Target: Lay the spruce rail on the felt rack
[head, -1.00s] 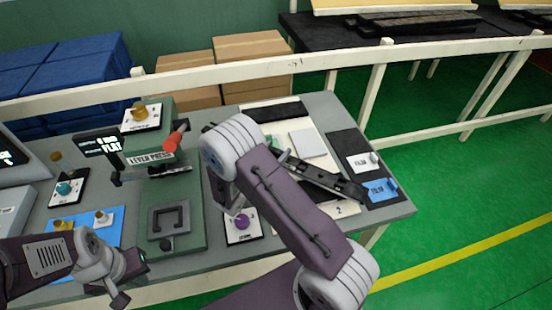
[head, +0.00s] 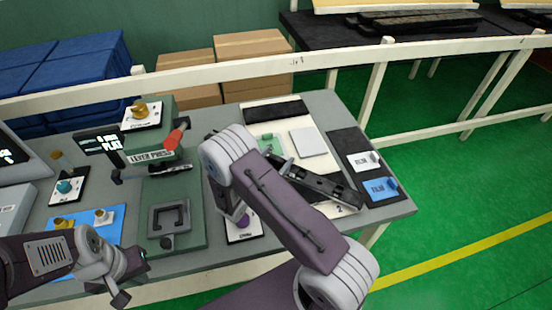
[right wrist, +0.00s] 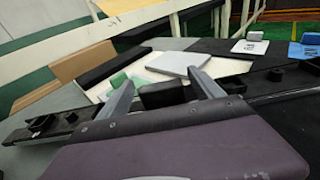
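A long black rail (head: 318,184), which I take to be the spruce rail, slants over the right of the bench in the head view. It also crosses the right wrist view (right wrist: 65,125). In the head view my right arm hides this grip. No label marks the felt rack; a pale board with a black strip (head: 275,112) lies beyond the rail and may be it. My left gripper (head: 132,270) is at the bench's front left; its fingers are unclear.
A green lever press (head: 160,160) with a red handle stands left of my right arm. A grey square (head: 308,142) and a green piece (head: 270,144) lie on the pale board. White (head: 363,161) and blue (head: 381,189) labelled pieces lie on a dark mat at right.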

